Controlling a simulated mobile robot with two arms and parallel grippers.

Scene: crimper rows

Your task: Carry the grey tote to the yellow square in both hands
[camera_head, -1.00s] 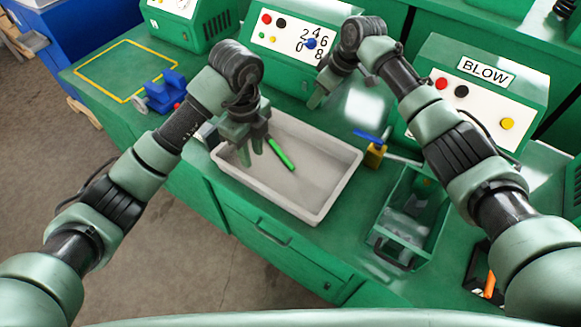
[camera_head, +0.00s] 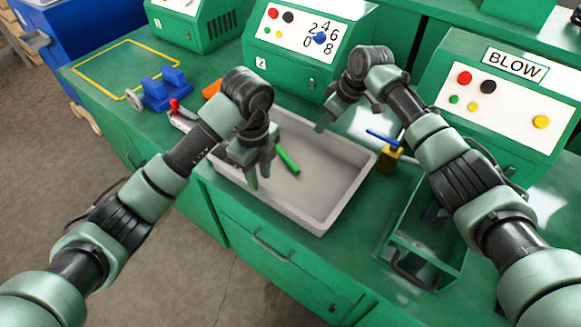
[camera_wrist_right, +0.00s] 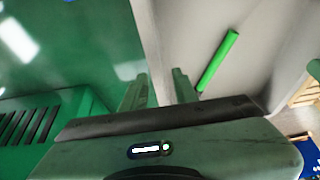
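The grey tote (camera_head: 345,203) sits on the green bench, a green stick (camera_head: 288,160) inside it. My left gripper (camera_head: 259,180) is over the tote's left end, fingers apart and pointing down; whether a wall lies between them is unclear. My right gripper (camera_head: 321,122) is at the tote's far long wall. In the right wrist view, my right gripper (camera_wrist_right: 158,78) has spread fingers, one outside the tote wall (camera_wrist_right: 150,35) and one inside. The green stick (camera_wrist_right: 217,60) also shows there. The yellow square (camera_head: 112,94) is an outline at the bench's far left.
A blue fixture (camera_head: 160,92) stands at the square's near right edge. A red-handled tool (camera_head: 178,112) and an orange item (camera_head: 211,89) lie left of the tote. A yellow block with a blue lever (camera_head: 388,158) and a green open box (camera_head: 425,235) are right. Control boxes (camera_head: 310,40) stand behind.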

